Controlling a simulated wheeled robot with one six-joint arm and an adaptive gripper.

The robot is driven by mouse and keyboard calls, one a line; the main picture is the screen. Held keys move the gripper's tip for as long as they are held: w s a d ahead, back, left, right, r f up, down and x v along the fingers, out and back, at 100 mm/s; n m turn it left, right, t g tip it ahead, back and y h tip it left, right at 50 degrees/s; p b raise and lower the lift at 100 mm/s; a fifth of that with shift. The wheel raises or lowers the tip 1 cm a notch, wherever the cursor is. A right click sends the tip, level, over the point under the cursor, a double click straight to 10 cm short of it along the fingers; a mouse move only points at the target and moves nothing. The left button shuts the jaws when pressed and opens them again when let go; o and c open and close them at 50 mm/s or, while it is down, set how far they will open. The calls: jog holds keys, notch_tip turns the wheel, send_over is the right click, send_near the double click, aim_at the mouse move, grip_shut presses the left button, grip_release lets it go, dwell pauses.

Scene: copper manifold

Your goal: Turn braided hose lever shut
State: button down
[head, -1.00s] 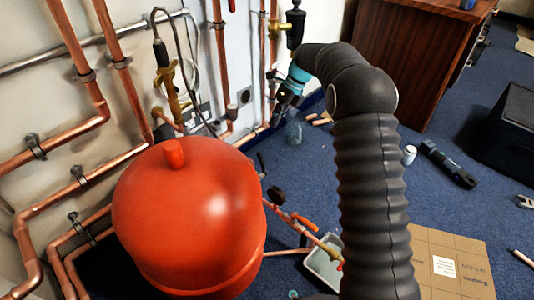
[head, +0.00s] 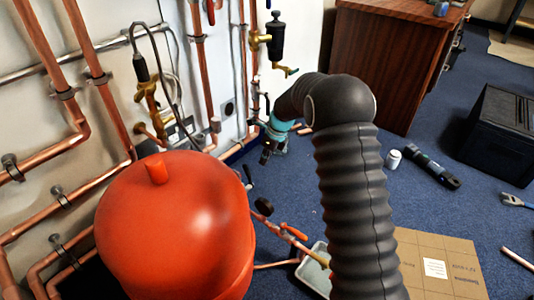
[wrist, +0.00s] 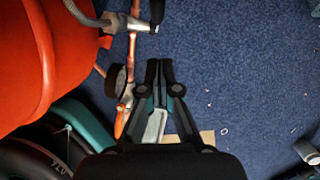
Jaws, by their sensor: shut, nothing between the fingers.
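A grey braided hose (wrist: 85,14) runs along the tank to a silver fitting (wrist: 128,22) at the top of the wrist view. A black handle (wrist: 157,10) rises beside the fitting, cut off by the frame's top edge. In the head view a thin black lever (head: 248,174) stands at the right side of the red tank (head: 175,225). My gripper (wrist: 160,64) is shut and empty, with its fingertips below and apart from the black handle in the wrist view. In the head view my gripper (head: 265,158) hangs behind the tank, above the blue carpet.
A black gauge (head: 263,206) and an orange lever (head: 293,231) sit on the copper pipework right of the tank. A pale tray (head: 315,270) stands below them. Wall pipes (head: 205,80) and a brass valve (head: 152,110) are at left. Blue carpet right of my gripper is mostly clear.

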aim_at(249, 175)
jog(key=w+a+f+b, duration=0.1)
jog(key=a+f, duration=0.3)
jog(key=f, duration=0.1)
jog(key=shift+w+a+f, duration=0.15)
jog(key=shift+w+f, duration=0.05)
